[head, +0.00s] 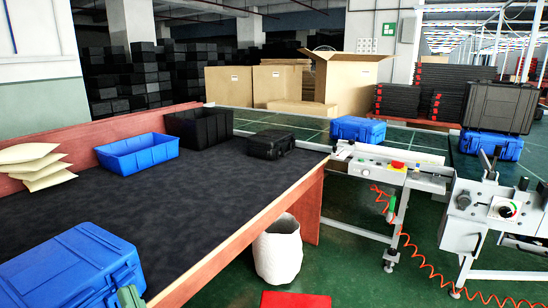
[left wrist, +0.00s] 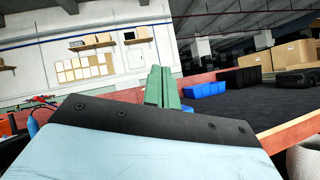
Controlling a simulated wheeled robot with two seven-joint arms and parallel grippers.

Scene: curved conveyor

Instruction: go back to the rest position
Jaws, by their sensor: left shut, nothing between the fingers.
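My left gripper (head: 130,297) shows only as a small green tip at the bottom edge of the head view, in front of the near blue case. In the left wrist view its two green fingers (left wrist: 162,87) stand upright side by side, shut with nothing between them. Beyond them are the dark table top (left wrist: 245,107) and the wall. My right gripper is in neither view.
A closed blue case (head: 70,268) lies on the dark table (head: 190,200) at near left. White bags (head: 35,165), a blue bin (head: 137,153), a black bin (head: 200,128) and a black case (head: 271,144) line the far side. The table's middle is clear.

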